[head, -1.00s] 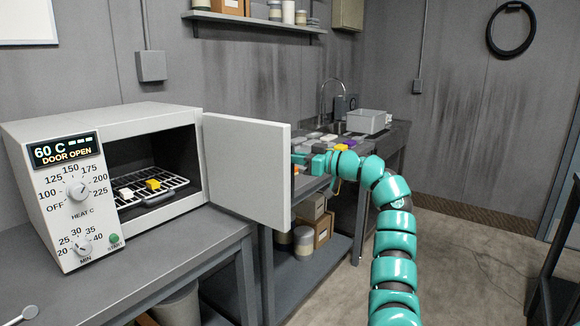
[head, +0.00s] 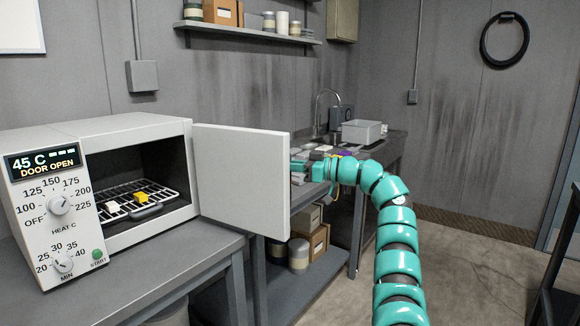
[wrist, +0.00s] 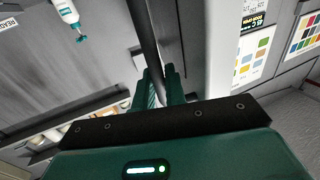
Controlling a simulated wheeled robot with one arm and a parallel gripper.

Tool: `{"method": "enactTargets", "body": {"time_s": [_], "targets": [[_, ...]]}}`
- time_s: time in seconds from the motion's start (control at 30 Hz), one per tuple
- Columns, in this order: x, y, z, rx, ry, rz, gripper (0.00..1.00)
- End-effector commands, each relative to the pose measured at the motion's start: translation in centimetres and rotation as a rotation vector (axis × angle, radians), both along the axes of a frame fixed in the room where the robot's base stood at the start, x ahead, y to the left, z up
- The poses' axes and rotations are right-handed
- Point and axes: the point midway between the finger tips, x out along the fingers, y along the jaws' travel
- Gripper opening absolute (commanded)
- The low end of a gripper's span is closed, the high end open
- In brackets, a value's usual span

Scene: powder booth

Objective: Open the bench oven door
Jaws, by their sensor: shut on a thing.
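The bench oven (head: 150,135) stands on a grey bench at the left, its display reading 45 C and DOOR OPEN. Its pale door (head: 240,180) stands wide open, swung out to the right from the hinge side of the dark chamber. My gripper (head: 297,168) is at the door's outer edge, on the side facing away from me; its fingertips are partly hidden by the door. In the wrist view, my gripper's green fingers (wrist: 164,88) are closed around a dark bar, the door handle (wrist: 148,40).
A wire rack (head: 130,200) in the oven holds a white and a yellow piece. Behind the door, a bench carries a grey bin (head: 362,131) and small coloured items. Boxes and tins (head: 299,252) sit on its lower shelf. The floor (head: 465,270) at the right is clear.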

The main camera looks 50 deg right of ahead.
Motion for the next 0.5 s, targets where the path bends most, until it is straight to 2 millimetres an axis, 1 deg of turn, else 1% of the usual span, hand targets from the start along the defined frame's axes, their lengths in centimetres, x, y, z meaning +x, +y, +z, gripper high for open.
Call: {"method": "enactTargets", "body": {"time_s": [0.03,0.07,0.37,0.5], "targets": [[0.1,0.2,0.0,0.000,0.000,0.004,0.00],[0.1,0.2,0.0,0.000,0.000,0.004,0.17],[0.0,0.0,0.0,0.001,0.000,0.001,0.17],[-1.1,-0.5,0.0,0.002,0.000,0.000,0.17]]}}
